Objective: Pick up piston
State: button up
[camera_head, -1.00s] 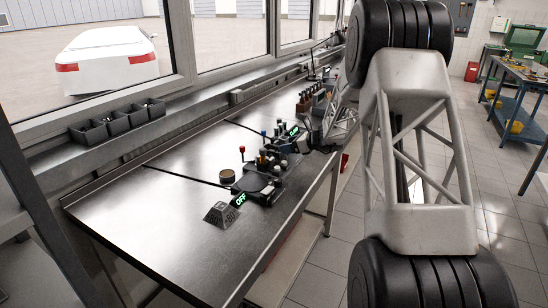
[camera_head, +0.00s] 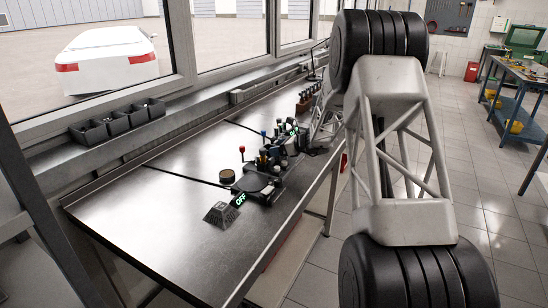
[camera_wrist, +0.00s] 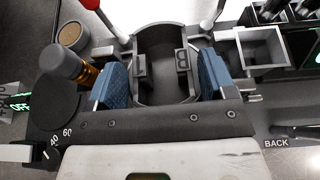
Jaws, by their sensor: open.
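In the wrist view my gripper (camera_wrist: 163,82) is open, with a blue pad on each finger. Between and beyond the pads is a dark grey, cup-shaped part (camera_wrist: 165,45) with a rounded wall and two small blocks inside. I cannot tell for sure whether it is the piston or a holder. A gap shows between the pads, and nothing is clearly clamped. A grey cylinder with a gold band (camera_wrist: 68,66) stands just left of the left pad. In the head view the gripper's fingers cannot be made out among the dark fixtures on the bench.
A round tin (camera_head: 227,176) stands on the metal bench (camera_head: 150,220); it also shows in the wrist view (camera_wrist: 70,34). Red-tipped (camera_head: 242,150) and white-tipped levers, a square tray (camera_wrist: 262,48) and dark fixtures crowd the gripper. The bench's near left part is mostly clear.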

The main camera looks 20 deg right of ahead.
jog(key=shift+w+a+f, duration=0.25)
jog(key=shift+w+a, duration=0.25)
jog(key=c, duration=1)
